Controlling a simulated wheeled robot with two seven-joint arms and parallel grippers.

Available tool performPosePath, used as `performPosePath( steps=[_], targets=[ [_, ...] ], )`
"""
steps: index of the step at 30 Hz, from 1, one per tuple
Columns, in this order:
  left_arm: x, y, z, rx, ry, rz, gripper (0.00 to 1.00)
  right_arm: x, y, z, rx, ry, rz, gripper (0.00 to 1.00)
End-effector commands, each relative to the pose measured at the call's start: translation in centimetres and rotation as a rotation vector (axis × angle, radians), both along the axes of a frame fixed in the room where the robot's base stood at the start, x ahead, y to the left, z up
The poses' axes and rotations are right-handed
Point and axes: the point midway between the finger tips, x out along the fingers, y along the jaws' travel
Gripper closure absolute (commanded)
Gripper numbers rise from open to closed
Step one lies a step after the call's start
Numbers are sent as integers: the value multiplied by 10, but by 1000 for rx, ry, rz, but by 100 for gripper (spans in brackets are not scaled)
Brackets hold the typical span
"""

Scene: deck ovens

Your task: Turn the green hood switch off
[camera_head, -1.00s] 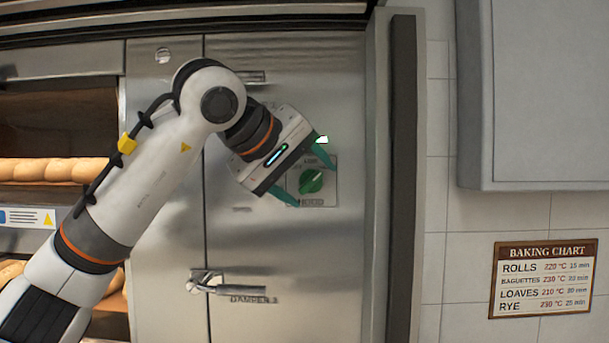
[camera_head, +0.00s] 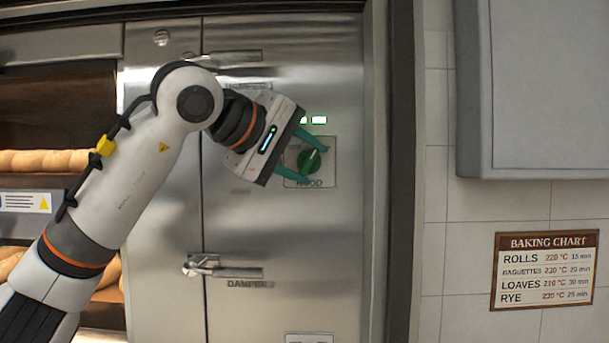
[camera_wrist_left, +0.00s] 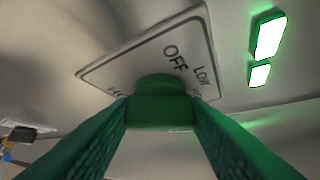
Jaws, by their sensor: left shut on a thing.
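The green hood switch (camera_head: 309,161) is a round knob on a pale square plate marked HOOD, on the steel oven front. In the left wrist view the knob (camera_wrist_left: 160,103) sits between the two green fingers, with OFF and LOW printed on the plate (camera_wrist_left: 205,62) beyond it. My left gripper (camera_head: 312,160) reaches the plate from the left, its fingers closed on the knob's sides; it fills the lower part of the left wrist view. The knob's pointer direction is hard to tell. My right gripper is not in view.
Two green lamps (camera_head: 313,119) glow above the plate. Damper handles (camera_head: 200,265) stick out from the steel front at lower left. A dark upright post (camera_head: 401,170) and a grey wall cabinet (camera_head: 545,90) stand to the right. Loaves (camera_head: 45,160) lie in the oven at left.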

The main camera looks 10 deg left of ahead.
Motion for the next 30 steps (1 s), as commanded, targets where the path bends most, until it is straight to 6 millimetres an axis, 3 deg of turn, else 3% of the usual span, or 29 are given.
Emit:
performPosePath(
  steps=[1, 14, 30],
  targets=[
    [0, 2, -8, -44, -12, 2, 81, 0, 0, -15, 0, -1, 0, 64],
    [0, 2, -14, -445, -91, 1, 81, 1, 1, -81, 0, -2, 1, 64],
    [0, -1, -21, -939, -189, 0, 81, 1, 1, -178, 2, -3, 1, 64]
  ],
)
